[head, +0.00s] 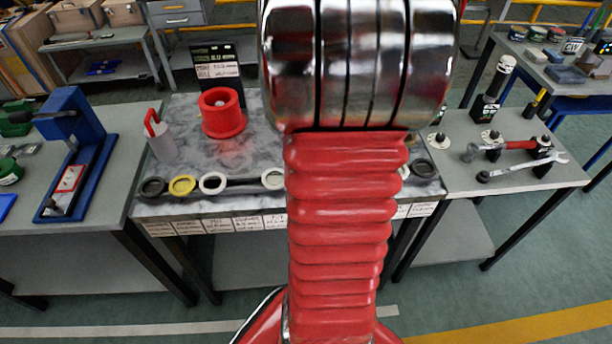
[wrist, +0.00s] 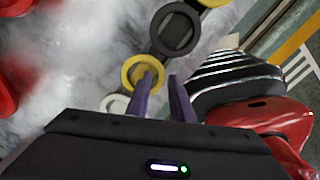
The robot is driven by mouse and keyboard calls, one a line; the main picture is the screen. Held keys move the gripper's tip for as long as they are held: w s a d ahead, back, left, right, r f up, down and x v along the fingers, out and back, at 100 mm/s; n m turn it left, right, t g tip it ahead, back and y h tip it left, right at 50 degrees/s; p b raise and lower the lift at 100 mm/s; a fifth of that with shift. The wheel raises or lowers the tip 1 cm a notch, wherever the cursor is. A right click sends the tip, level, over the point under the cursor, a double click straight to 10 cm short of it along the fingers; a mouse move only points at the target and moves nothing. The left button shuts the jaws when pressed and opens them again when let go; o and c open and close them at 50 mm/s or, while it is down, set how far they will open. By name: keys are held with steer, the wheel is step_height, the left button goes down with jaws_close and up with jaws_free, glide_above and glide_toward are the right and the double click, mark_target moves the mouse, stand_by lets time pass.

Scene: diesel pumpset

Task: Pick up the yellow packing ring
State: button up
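In the wrist view a yellow ring (wrist: 142,72) lies just beyond my gripper (wrist: 160,76). The two purple fingers are apart with nothing seen held between them. The left finger overlaps the ring's lower edge in the picture; I cannot tell if they touch. A dark ring (wrist: 176,28) lies above it, a pale ring (wrist: 114,104) below left, partly hidden, and another yellowish ring (wrist: 212,2) is cut off at the top. In the head view a yellow ring (head: 182,185) lies in the row along the table's front edge. My red arm hides the gripper and the row's middle there.
The row also has a black ring (head: 152,187) and a white ring (head: 213,183). Behind stand a red cylinder (head: 222,113), a white canister with a red handle (head: 160,135) and a dark sign (head: 217,68). A blue press (head: 75,150) is left; wrenches (head: 525,167) lie right.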

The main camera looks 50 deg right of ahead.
jaws_close()
step_height(320, 180, up, 10)
stand_by(0.8)
steer(key=shift+w, duration=0.15)
stand_by(0.4)
